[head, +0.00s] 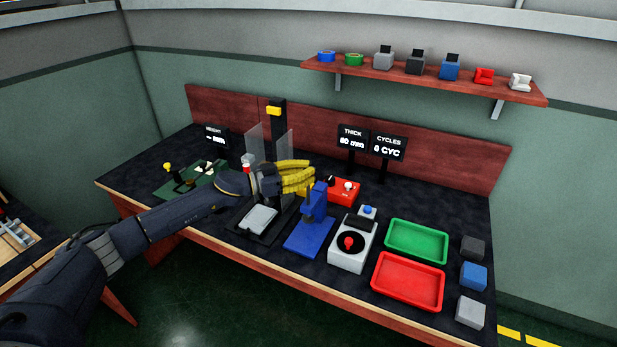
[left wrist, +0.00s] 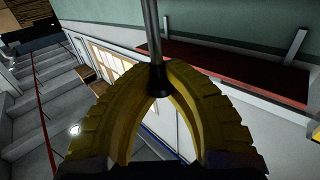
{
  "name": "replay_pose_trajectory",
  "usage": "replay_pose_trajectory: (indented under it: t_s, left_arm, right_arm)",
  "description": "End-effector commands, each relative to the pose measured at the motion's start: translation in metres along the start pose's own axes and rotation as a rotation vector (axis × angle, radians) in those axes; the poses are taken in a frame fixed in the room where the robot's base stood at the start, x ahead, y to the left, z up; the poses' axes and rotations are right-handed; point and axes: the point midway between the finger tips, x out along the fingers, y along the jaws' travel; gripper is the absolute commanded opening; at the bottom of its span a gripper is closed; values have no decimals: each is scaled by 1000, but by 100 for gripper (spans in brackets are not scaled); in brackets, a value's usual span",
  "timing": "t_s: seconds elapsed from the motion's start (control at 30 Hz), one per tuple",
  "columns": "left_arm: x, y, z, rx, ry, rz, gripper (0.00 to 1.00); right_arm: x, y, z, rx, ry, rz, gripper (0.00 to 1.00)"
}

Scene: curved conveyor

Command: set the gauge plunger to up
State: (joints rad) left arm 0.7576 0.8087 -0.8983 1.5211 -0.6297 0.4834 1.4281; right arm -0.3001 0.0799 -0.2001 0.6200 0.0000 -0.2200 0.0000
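The blue gauge stand (head: 309,222) stands on the dark bench, right of the clamp-like black fixture, in the head view. My left gripper (head: 311,172) reaches in from the left, its yellow fingers just above the stand's top. In the left wrist view the yellow fingertips (left wrist: 160,78) come together on the black end of a thin grey rod (left wrist: 152,35), which looks like the gauge plunger. In the head view the fingers and stand hide this rod, so its height is hard to judge. My right gripper is not in view.
A red box (head: 343,192) with a knob sits behind the stand. A grey box with a red button (head: 347,256), a green tray (head: 417,260) and a red tray (head: 380,287) lie to the right. The THICK sign (head: 351,143) reads what looks like 80 mm.

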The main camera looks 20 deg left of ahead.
Motion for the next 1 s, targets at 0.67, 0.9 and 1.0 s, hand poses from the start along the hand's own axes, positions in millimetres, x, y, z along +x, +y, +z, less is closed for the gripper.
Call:
replay_pose_trajectory:
  t_s: [0.67, 0.9, 1.0]
  left_arm:
    - [0, 0, 1, 0, 0, 0, 48]
    - [-12, -1, 1, 0, -2, -2, 48]
    - [-27, -1, 1, 1, -3, -3, 48]
  right_arm:
    - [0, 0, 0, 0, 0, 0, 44]
    - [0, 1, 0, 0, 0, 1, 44]
    - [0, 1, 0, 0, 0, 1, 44]
